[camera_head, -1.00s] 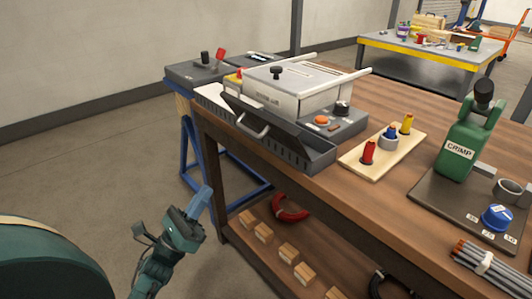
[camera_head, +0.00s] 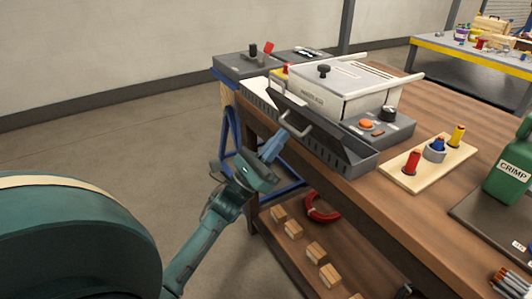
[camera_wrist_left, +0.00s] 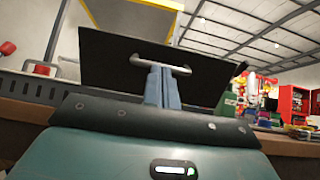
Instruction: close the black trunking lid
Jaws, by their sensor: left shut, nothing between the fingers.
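The black trunking lid (camera_head: 314,119) stands tilted open above the slotted grey trunking (camera_head: 352,161) along the table's front left edge. A pale bar handle (camera_head: 299,130) sticks out from its outer face. My left gripper (camera_head: 273,147) is shut and empty, just left of and below the handle in the head view. In the left wrist view the lid (camera_wrist_left: 112,66) is a broad dark panel. The shut blue fingers (camera_wrist_left: 161,84) there point up and overlap the handle (camera_wrist_left: 140,59); I cannot tell whether they touch it. My right gripper is not in view.
A white box with a black knob (camera_head: 345,85) and a grey control panel with an orange button (camera_head: 367,124) sit right behind the trunking. A wooden board of coloured plugs (camera_head: 425,165) lies to the right. Floor left of the table is clear.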

